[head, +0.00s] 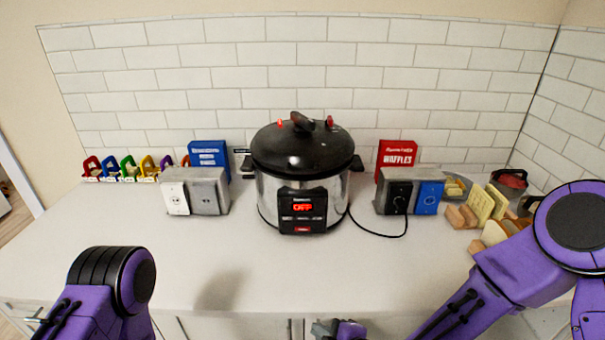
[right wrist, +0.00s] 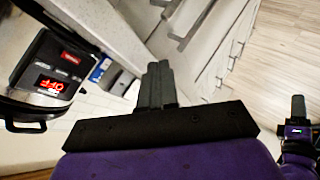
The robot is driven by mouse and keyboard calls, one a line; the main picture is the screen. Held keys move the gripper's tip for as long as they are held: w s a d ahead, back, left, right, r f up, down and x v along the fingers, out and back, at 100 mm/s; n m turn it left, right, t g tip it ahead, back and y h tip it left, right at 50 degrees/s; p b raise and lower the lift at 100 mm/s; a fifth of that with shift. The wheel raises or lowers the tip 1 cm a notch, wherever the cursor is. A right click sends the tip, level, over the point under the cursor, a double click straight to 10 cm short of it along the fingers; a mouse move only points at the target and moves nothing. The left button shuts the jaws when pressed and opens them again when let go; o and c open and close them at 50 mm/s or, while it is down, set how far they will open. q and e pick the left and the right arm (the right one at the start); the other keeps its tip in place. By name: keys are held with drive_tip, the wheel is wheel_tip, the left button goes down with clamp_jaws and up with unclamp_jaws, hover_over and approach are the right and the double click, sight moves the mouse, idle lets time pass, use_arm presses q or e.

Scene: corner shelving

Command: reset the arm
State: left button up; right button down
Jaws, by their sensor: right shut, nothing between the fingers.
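My right arm (head: 520,265) comes in from the right in the head view, in front of the counter. My right gripper (head: 324,328) shows only in part at the bottom edge, low in front of the counter's front edge. In the right wrist view its two dark fingers (right wrist: 157,85) are together with nothing between them. My left arm (head: 115,285) shows at the lower left of the head view; its gripper is outside that picture.
A cooker (head: 300,190) reading OFF stands mid-counter (head: 330,275). Grey outlet boxes (head: 208,192) (head: 388,195) flank it. Blue (head: 210,155) and red (head: 397,155) boxes stand behind. Colourful clips (head: 128,168) are left, bread slices (head: 480,205) right. The counter's front is clear.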

drive_tip(key=s+d+f+m+g+h+b, duration=0.2)
drive_tip(key=s+d+f+m+h, duration=0.1)
drive_tip(key=s+d+f+m, duration=0.45)
drive_tip(key=s+d+f+m+g+h+b, duration=0.1)
drive_tip(key=s+d+f+m+g+h, duration=0.15)
drive_tip(key=s+d+f+m, duration=0.5)
drive_tip(key=s+d+f+m+h, duration=0.2)
drive_tip(key=s+d+f+m, duration=0.1)
drive_tip(key=d+m, duration=0.1)
drive_tip(key=s+d+f+m+g+h+b, duration=0.1)
drive_tip(key=s+d+f+m+h, duration=0.1)
drive_tip(key=s+d+f+m, duration=0.2)
drive_tip(key=d+m, duration=0.1)
drive_tip(key=d, duration=0.2)
drive_tip(key=shift+s+m+h, duration=0.2)
drive_tip(key=shift+m+h, duration=0.1)
drive_tip(key=shift+h, duration=0.05)
